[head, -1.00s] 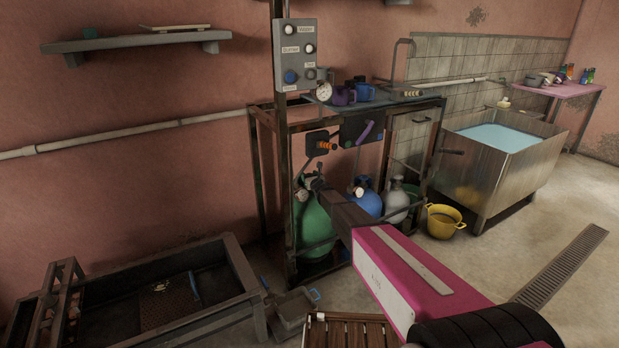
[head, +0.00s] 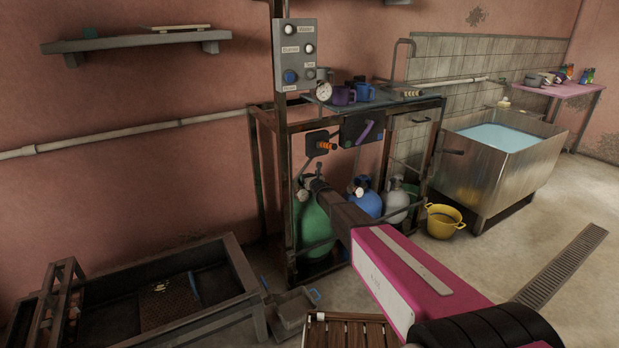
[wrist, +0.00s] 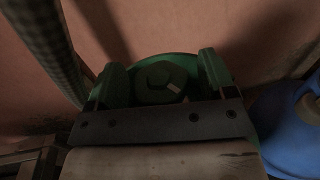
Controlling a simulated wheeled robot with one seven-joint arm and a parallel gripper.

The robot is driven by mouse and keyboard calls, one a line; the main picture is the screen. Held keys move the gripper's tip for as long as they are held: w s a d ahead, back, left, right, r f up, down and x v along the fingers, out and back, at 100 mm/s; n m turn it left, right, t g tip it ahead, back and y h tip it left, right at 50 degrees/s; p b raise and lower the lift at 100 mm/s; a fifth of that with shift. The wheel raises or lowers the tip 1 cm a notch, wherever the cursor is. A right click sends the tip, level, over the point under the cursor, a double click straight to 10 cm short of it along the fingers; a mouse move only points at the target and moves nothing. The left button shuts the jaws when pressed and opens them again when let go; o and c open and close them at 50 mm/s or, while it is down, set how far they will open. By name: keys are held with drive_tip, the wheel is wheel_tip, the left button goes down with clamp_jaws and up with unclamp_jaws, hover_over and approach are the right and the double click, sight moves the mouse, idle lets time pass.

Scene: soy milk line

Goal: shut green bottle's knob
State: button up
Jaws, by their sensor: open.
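The green bottle (head: 316,226) stands in the metal rack, left of a blue bottle (head: 367,201) and a grey bottle (head: 397,203). My gripper (head: 308,186) is at the green bottle's top. In the wrist view my gripper (wrist: 165,82) is open, with one finger on each side of the green bottle's knob (wrist: 161,82). A small light mark shows on the knob. The fingers look apart from the knob, but I cannot tell exact contact. In the head view my gripper and arm partly hide the knob.
The rack's dark posts (head: 286,150) stand close to the bottle. A control panel (head: 299,55) hangs above. In the wrist view the blue bottle (wrist: 292,128) is close on the right. A yellow bucket (head: 443,221) stands on the floor to the right.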

drive_tip(key=v, duration=1)
drive_tip(key=shift+s, duration=0.35)
drive_tip(key=shift+d, duration=0.2)
